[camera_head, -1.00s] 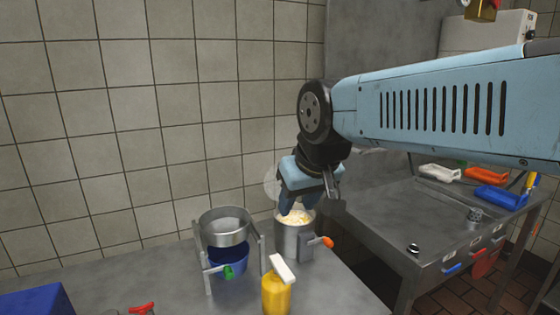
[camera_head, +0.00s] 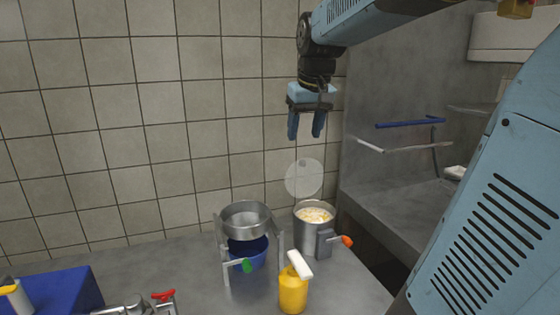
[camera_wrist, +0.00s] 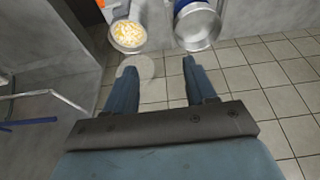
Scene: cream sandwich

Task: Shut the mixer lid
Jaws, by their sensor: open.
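The mixer (camera_head: 311,236) is a grey metal pot with a side box and an orange-tipped lever (camera_head: 346,241). It stands on the counter by the wall and holds pale yellow, lumpy contents, which also show in the wrist view (camera_wrist: 128,34). Its lid (camera_head: 303,178) is a pale translucent disc, raised upright behind the pot's rim; it also shows in the wrist view (camera_wrist: 136,68).
Left of the mixer is a metal sieve bowl (camera_head: 246,214) on a stand over a blue bowl (camera_head: 247,254). A yellow bottle (camera_head: 292,290) stands in front. Blue and white rails (camera_head: 408,123) are on the right wall. Space above the pot is clear.

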